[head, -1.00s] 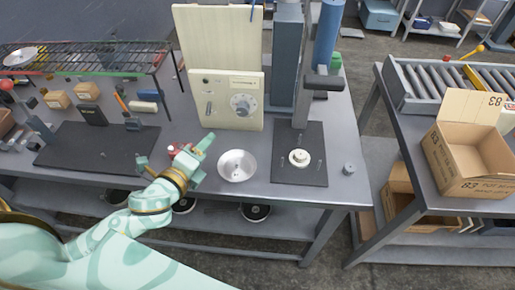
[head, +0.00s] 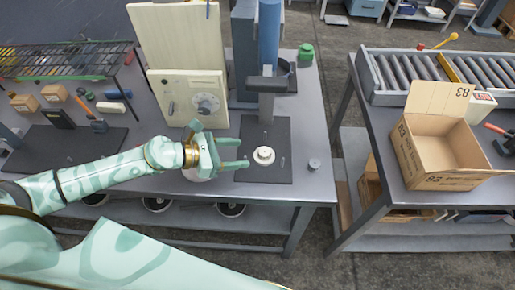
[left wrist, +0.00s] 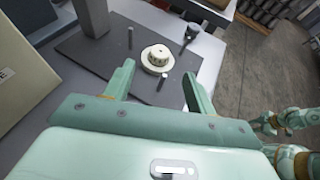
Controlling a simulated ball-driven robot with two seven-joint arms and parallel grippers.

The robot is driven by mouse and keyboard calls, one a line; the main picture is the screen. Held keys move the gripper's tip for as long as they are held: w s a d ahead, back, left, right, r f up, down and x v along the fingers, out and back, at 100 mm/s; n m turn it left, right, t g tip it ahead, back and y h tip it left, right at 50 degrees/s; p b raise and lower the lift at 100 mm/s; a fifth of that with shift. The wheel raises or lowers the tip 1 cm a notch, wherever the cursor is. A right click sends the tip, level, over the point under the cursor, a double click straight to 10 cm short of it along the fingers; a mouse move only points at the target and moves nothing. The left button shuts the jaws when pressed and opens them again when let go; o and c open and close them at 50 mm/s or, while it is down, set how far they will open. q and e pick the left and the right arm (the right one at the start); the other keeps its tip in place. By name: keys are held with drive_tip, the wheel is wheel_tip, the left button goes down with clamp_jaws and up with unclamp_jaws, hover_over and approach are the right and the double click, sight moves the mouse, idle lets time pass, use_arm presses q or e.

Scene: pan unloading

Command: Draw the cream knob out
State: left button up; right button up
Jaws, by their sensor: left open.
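The cream knob (head: 264,155) is a round, stepped piece on the dark mat (head: 283,176) below the grey press. It also shows in the left wrist view (left wrist: 157,57), with a wider flange under a ribbed cap. My left gripper (head: 246,151) comes in from the left, open and empty, its fingers pointing at the knob. In the left wrist view the knob lies just beyond the fingertips, between their lines and apart from them. Mint parts of mine (left wrist: 285,122) show at the right of the left wrist view; whether they include the right gripper's fingers is unclear.
A cream panel with a dial (head: 207,103) stands back left. A small grey piece (head: 314,165) is to the right. A metal dish (head: 200,175) is mostly hidden by my gripper.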

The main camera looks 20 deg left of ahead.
sight(261, 152)
use_arm(q)
drive_tip(key=x, duration=0.7)
drive_tip(key=shift+w+d+f, duration=0.15)
drive_tip(key=shift+w+d, duration=0.05)
drive_tip(key=shift+d, duration=0.05)
use_arm(e)
drive_tip(key=shift+w+d+r, duration=0.15)
drive_tip(key=shift+d+r, duration=0.05)
drive_tip(key=shift+d, duration=0.25)
use_arm(q)
drive_tip(key=c, duration=0.6)
drive_tip(key=o, duration=0.6)
drive_tip(key=b+v, duration=0.1)
drive_tip(key=v, duration=1.4)
drive_tip(key=shift+s+f+b, duration=0.1)
drive_tip(key=shift+s+b, duration=0.05)
drive_tip(key=shift+b, duration=0.2)
drive_tip(key=shift+s+a+r, duration=0.3)
drive_tip(key=shift+a+r, duration=0.05)
drive_tip(key=shift+a, duration=0.15)
use_arm(e)
drive_tip(key=shift+a+f, duration=0.15)
drive_tip(key=shift+f, duration=0.8)
